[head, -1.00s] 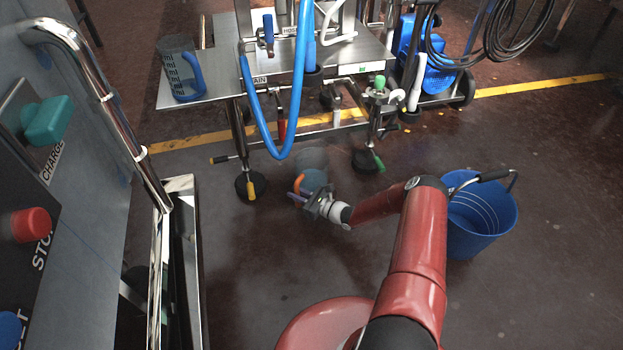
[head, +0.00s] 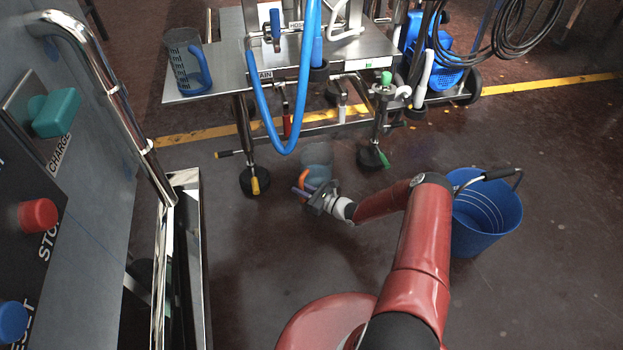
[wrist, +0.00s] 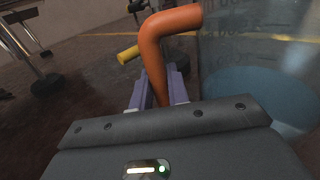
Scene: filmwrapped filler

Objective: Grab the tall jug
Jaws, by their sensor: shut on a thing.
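A clear jug (head: 317,153) with an orange handle (head: 304,178) is low down near the floor, in front of the steel table. My gripper (head: 301,191) is at its near side. In the wrist view, the purple fingers (wrist: 158,92) are shut on the orange handle (wrist: 165,45). The see-through jug wall with faint marks and a blue lower part (wrist: 255,95) fills the right side. Whether the jug touches the floor cannot be told. Another clear measuring jug (head: 187,62) with a blue handle stands on the steel table's left end.
The steel table (head: 215,72) has a hanging blue hose (head: 262,120) and black feet close behind the held jug. A blue bucket (head: 487,218) stands right of my arm. A panel with buttons (head: 50,200) and a chrome rail is at left.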

